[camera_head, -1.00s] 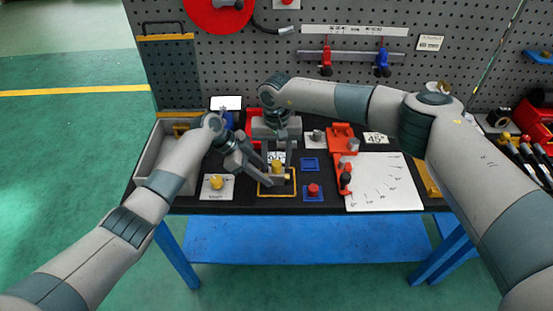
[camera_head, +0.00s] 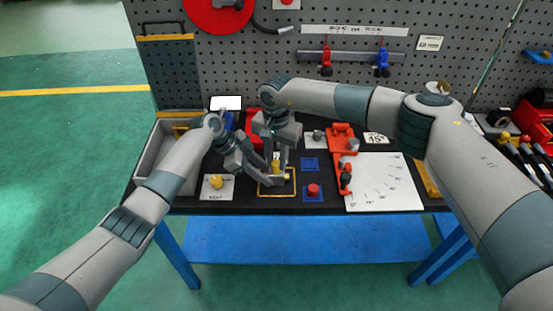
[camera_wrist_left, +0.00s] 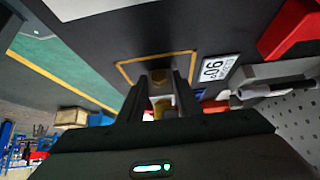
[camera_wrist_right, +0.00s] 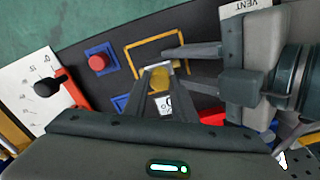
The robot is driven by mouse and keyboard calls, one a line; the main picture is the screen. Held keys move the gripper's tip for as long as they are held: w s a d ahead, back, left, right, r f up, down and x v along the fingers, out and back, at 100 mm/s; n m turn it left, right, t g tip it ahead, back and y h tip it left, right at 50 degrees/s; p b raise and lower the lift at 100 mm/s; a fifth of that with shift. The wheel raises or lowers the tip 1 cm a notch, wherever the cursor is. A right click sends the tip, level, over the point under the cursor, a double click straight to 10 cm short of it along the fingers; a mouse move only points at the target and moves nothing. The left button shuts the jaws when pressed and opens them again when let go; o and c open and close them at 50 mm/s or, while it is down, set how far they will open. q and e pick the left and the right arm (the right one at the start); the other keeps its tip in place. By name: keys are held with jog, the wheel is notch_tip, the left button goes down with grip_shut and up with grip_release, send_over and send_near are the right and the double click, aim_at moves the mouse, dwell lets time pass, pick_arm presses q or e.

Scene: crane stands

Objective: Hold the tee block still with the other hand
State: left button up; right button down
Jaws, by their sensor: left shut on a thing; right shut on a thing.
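The tee block (camera_head: 276,172) stands in the yellow-outlined square (camera_head: 277,194) on the dark bench top, mostly hidden by my fingers. Its yellow part shows between the fingers in the left wrist view (camera_wrist_left: 160,82) and in the right wrist view (camera_wrist_right: 159,80). My left gripper (camera_head: 272,180) reaches in from the left and is shut on the block. My right gripper (camera_head: 279,172) comes from behind and above and is also shut on it. The two sets of fingers are very close together; whether they touch is unclear.
A yellow knob on a white card (camera_head: 217,183) lies to the left. A grey bin (camera_head: 150,160) stands far left.

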dwell(0.3)
jog(key=m, duration=0.5)
dwell(0.4)
jog(key=shift+m, duration=0.8)
jog(key=m, duration=0.3)
jog(key=shift+m, duration=0.4)
jog(key=shift+m, duration=1)
jog(key=m, duration=0.3)
